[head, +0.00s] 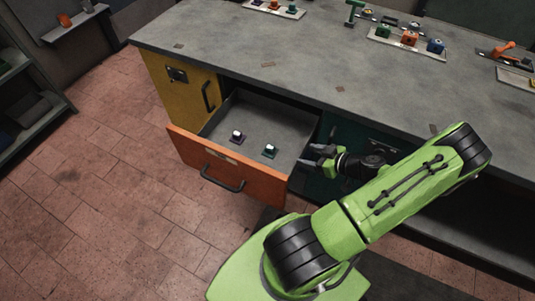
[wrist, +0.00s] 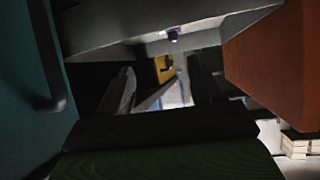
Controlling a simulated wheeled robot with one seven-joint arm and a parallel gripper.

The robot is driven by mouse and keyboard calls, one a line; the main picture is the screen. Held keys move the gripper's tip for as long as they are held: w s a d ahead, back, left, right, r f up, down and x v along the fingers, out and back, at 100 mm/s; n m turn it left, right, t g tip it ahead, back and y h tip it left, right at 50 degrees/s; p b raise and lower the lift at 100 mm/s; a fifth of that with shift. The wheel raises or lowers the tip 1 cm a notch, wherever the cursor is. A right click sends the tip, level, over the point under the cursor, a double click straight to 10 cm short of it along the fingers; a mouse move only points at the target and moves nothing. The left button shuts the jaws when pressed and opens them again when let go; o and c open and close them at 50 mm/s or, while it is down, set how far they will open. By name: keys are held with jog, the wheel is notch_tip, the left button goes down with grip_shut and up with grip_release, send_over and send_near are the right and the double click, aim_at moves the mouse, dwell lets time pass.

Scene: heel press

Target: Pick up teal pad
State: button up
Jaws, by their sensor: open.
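The teal pad (head: 270,152), a small dark teal piece with a white top, sits on the floor of the open drawer (head: 222,158), towards its orange front. My gripper (head: 314,157) is open and empty at the drawer's right side, to the right of the pad and apart from it. In the wrist view its two dark fingers (wrist: 163,88) are spread, with the drawer's grey side wall (wrist: 165,22) ahead. A small dark-and-white piece (wrist: 173,34) shows beyond that wall; I cannot tell which pad it is.
The orange drawer front (head: 223,166) stands out over the tiled floor. The grey worktop (head: 300,70) overhangs the drawer's back. A teal cabinet front (wrist: 30,80) with a handle is close at left.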

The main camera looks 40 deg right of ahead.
aim_at(271, 147)
jog(key=b+x, duration=0.4)
jog(key=x, duration=1.2)
jog(key=shift+a, duration=0.1)
jog(key=shift+r, duration=0.15)
jog(key=c, duration=1.2)
